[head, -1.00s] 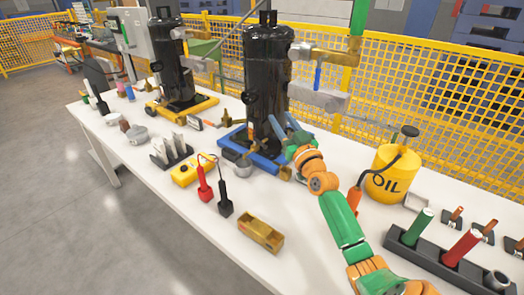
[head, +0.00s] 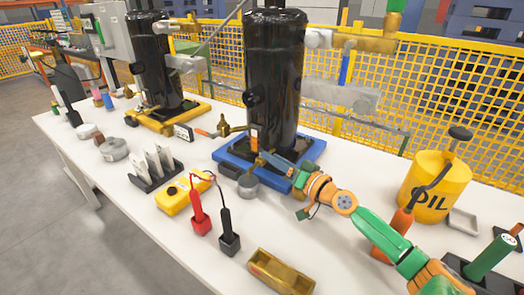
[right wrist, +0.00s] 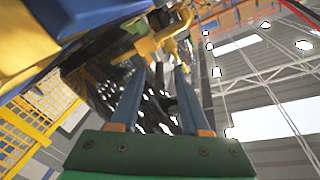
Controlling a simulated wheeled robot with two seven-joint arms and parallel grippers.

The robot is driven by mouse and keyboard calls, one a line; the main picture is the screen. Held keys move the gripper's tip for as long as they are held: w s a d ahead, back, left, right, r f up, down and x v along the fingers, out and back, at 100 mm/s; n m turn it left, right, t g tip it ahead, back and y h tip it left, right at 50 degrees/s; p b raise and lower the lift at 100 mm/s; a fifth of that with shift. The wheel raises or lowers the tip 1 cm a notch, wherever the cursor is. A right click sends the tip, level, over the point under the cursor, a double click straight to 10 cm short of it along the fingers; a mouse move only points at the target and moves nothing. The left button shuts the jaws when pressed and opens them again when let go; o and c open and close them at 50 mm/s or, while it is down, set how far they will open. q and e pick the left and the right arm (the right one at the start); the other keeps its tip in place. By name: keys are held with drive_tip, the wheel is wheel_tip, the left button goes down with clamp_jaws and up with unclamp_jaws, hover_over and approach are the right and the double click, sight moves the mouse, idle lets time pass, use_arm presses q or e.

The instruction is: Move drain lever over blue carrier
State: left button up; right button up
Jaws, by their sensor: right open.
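The blue carrier (head: 228,156) holds the tall black compressor (head: 272,75) on the white table; a blue surface also shows at the upper left of the right wrist view (right wrist: 85,15). A small brass-yellow fitting that looks like the drain lever (right wrist: 160,40) lies just beyond my fingertips in the right wrist view. In the head view it is small and partly hidden at the compressor's foot. My right gripper (head: 275,160) reaches in low from the right, over the carrier's front edge. Its blue fingers are apart in the right wrist view (right wrist: 155,75), with nothing held. My left gripper is out of view.
A silver cup (head: 246,187) stands by the carrier's front edge. A yellow meter (head: 178,196) with red and black probes lies at front left. The yellow oil can (head: 433,190) stands right of my arm.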

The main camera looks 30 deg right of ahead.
drive_tip(key=shift+w+a, duration=0.2)
drive_tip(key=shift+w, duration=1.05)
drive_tip(key=shift+w+a, duration=0.2)
drive_tip(key=shift+w, duration=1)
drive_tip(key=shift+d, duration=0.1)
clamp_jaws()
